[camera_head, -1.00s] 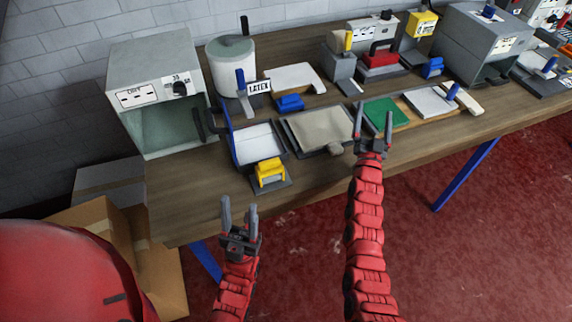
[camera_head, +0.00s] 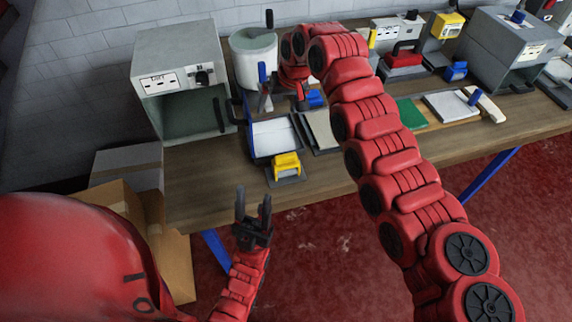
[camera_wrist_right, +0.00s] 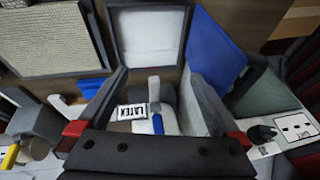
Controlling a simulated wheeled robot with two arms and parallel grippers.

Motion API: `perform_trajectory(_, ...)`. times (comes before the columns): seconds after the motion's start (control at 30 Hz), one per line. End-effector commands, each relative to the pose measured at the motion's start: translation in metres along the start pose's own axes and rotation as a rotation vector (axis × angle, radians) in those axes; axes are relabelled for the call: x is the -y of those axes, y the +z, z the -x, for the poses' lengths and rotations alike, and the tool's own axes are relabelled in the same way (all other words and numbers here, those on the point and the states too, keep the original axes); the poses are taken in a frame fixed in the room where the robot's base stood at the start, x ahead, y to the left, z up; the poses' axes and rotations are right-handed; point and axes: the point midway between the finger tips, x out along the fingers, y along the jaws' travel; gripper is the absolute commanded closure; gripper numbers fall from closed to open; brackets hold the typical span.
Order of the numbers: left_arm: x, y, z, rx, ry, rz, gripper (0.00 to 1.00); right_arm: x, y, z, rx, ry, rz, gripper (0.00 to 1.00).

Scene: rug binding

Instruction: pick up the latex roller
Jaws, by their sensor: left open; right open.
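A tool with a blue handle (camera_head: 262,73), which looks like the latex roller, stands upright at the front of the white pot (camera_head: 252,60). In the right wrist view its blue handle (camera_wrist_right: 157,125) and grey upper part lie between my right gripper's fingers (camera_wrist_right: 156,78), beside a LATEX label (camera_wrist_right: 132,112). The right gripper is open and appears empty; I cannot tell whether it touches the tool. In the head view its fingers are mostly hidden near the pot. My left gripper (camera_head: 254,200) is open and empty in front of the table edge.
A white-lined tray (camera_head: 268,152) with a blue side panel lies in front of the pot, with a yellow block (camera_head: 286,165) before it. A grey open-fronted box (camera_head: 180,62) stands at the left. Cardboard boxes (camera_head: 172,232) sit below the table's left end.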

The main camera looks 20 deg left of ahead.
Motion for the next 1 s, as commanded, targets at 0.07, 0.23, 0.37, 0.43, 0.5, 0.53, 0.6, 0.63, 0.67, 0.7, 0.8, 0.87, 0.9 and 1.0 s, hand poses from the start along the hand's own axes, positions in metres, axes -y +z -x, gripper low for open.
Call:
perform_trajectory(0.07, 0.0, 0.0, -0.001, 0.0, 0.0, 0.0, 0.5, 0.006, 0.028, 0.024, 0.13, 0.067, 0.041, 0.0)
perform_trajectory(0.23, 0.0, 0.0, -0.001, 0.0, 0.0, 0.0, 0.5, 0.007, 0.066, 0.056, 0.298, 0.165, 0.075, 0.0)
perform_trajectory(0.37, 0.0, -0.001, -0.003, 0.0, 0.0, 0.0, 0.5, 0.006, 0.076, 0.058, 0.334, 0.183, 0.08, 0.0)
perform_trajectory(0.43, 0.0, -0.001, -0.005, 0.0, 0.0, 0.0, 0.5, 0.004, 0.079, 0.049, 0.338, 0.181, 0.078, 0.0)
perform_trajectory(0.5, 0.0, -0.001, -0.008, 0.0, 0.0, 0.0, 0.5, 0.003, 0.083, 0.04, 0.337, 0.18, 0.077, 0.0)
perform_trajectory(0.53, 0.001, -0.002, -0.009, 0.0, 0.0, 0.0, 0.5, 0.003, 0.084, 0.035, 0.336, 0.178, 0.078, 0.0)
perform_trajectory(0.6, 0.001, -0.002, -0.011, 0.0, 0.0, 0.0, 0.5, 0.001, 0.087, 0.025, 0.334, 0.176, 0.079, 0.0)
perform_trajectory(0.63, 0.001, -0.002, -0.012, 0.0, 0.0, 0.0, 0.5, 0.0, 0.088, 0.021, 0.333, 0.177, 0.08, 0.0)
perform_trajectory(0.67, 0.001, -0.002, -0.013, 0.0, 0.0, 0.0, 0.5, -0.001, 0.09, 0.016, 0.333, 0.176, 0.079, 0.0)
perform_trajectory(0.7, 0.001, -0.002, -0.015, 0.0, 0.0, 0.0, 0.5, -0.001, 0.092, 0.01, 0.335, 0.175, 0.079, 0.0)
perform_trajectory(0.8, 0.001, -0.003, -0.017, 0.0, 0.0, 0.0, 0.5, -0.005, 0.096, -0.004, 0.332, 0.176, 0.078, 0.0)
perform_trajectory(0.87, 0.001, -0.003, -0.019, 0.0, 0.0, 0.0, 0.5, -0.006, 0.099, -0.014, 0.331, 0.176, 0.078, 0.0)
perform_trajectory(0.9, 0.001, -0.004, -0.02, 0.0, 0.0, 0.0, 0.5, -0.007, 0.101, -0.02, 0.331, 0.175, 0.078, 0.0)
perform_trajectory(1.0, 0.001, -0.004, -0.024, 0.0, 0.0, 0.0, 0.5, -0.011, 0.107, -0.033, 0.334, 0.179, 0.077, 0.0)
